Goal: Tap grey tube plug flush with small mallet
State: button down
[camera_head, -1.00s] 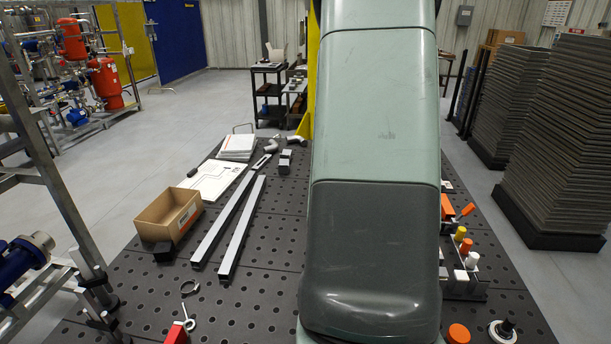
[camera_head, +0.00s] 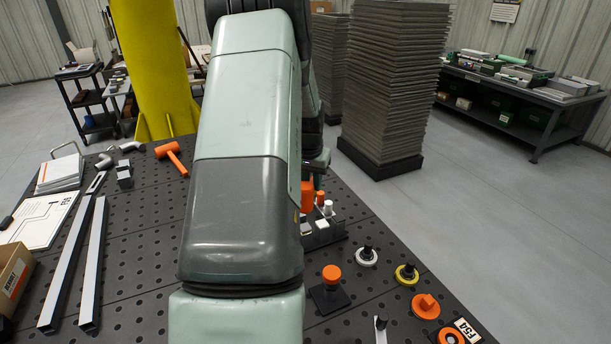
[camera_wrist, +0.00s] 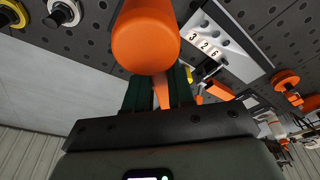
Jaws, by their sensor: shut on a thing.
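My gripper (camera_wrist: 160,92) is shut on the orange handle of a mallet (camera_wrist: 146,38), whose round orange head fills the top middle of the wrist view. In the head view my arm hides most of the gripper; an orange piece (camera_head: 307,196) beside it may be the mallet head. Below the held mallet is a pale plate (camera_wrist: 222,48) marked 3 2 6, with dark fittings at its edge. In the head view a block (camera_head: 322,236) with white and orange plugs stands right of my arm. I cannot pick out the grey tube plug.
Another orange mallet (camera_head: 172,156) lies at the table's back. Two long metal tubes (camera_head: 72,265) lie at left, near a cardboard box (camera_head: 14,280). An orange-topped black stand (camera_head: 331,283) and white, yellow and orange knobs (camera_head: 407,275) sit at front right.

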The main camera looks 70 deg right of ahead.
jog(key=shift+a+x, duration=0.2)
jog(key=shift+x, duration=0.8)
jog(key=shift+f, duration=0.45)
jog(key=x, duration=0.3)
jog(key=shift+a+f, duration=0.3)
jog(key=shift+d+v, duration=0.15)
jog(key=shift+v, duration=0.65)
jog(key=shift+d+v, duration=0.15)
jog(key=shift+v, duration=0.6)
jog(key=shift+r, duration=0.1)
